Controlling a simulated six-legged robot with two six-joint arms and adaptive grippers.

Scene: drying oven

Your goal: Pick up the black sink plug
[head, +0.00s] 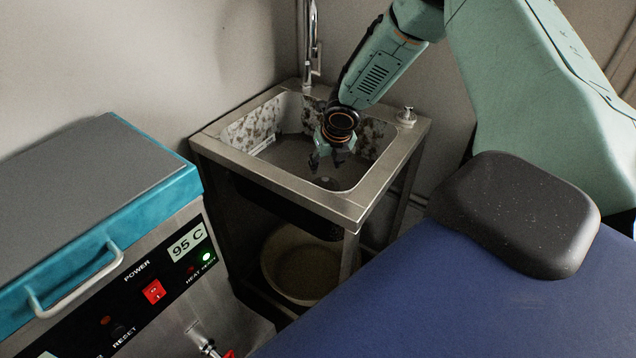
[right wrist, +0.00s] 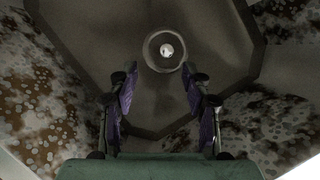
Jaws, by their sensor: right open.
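My right gripper (head: 328,160) reaches down into the steel sink (head: 290,184), open and with nothing between its fingers. In the right wrist view the two purple-padded fingers (right wrist: 160,108) stand wide apart. Beyond their tips, at the sink's bottom, is a round dark piece with a paler rim and a bright knob in its middle, apparently the sink plug (right wrist: 155,57) in the drain. It also shows as a small dark shape just below the fingertips in the head view (head: 327,184). The fingers seem not to touch it. My left gripper is not in view.
The sink walls are stained and enclose the gripper. A tall faucet (head: 312,40) stands at the back and a small metal knob (head: 406,115) at the right corner. A basin (head: 295,265) sits under the sink.

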